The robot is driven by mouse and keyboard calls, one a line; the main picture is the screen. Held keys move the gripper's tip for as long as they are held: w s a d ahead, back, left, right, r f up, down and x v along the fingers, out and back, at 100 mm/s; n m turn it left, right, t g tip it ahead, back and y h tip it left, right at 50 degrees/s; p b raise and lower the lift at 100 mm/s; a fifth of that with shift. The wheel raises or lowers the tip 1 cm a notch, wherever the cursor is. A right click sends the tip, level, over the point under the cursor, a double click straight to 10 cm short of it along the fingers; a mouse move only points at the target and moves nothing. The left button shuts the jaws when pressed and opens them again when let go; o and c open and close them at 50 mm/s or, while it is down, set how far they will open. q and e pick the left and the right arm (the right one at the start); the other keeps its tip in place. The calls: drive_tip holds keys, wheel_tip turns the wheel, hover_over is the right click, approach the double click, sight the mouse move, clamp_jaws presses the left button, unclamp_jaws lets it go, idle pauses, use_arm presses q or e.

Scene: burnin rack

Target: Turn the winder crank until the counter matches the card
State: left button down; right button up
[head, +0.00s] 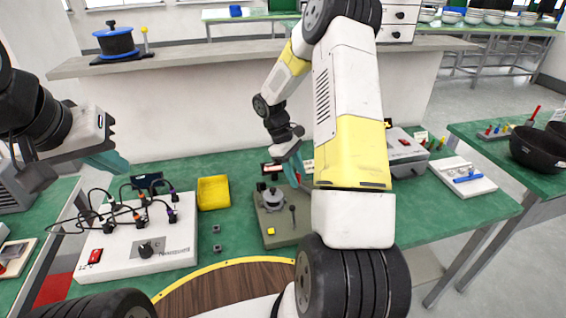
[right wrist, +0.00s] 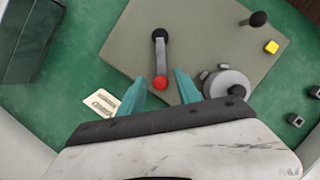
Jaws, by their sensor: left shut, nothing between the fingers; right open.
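The winder has a grey-green base plate (head: 270,236) on the green table, with a round grey spool part (head: 272,197) on it. In the right wrist view its crank (right wrist: 160,55) has a red knob (right wrist: 160,82). My right gripper (right wrist: 160,92) is open, with a teal finger on either side of the knob; contact cannot be told. A small pale card (right wrist: 100,103) with dark markings lies beside the plate, too small to read. I cannot make out a counter reading. My left gripper (head: 108,150) is shut and empty, above the table at the left.
A white panel (head: 130,262) with black cables and a knob stands at the left. A yellow bin (head: 213,192) and two small dark blocks (head: 217,239) are left of the winder. A dark green box (right wrist: 30,40) is near the plate. My right arm hides table behind it.

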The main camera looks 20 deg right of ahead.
drive_tip(key=shift+s+f, duration=0.1)
drive_tip(key=shift+f, duration=0.15)
clamp_jaws()
idle(1.4)
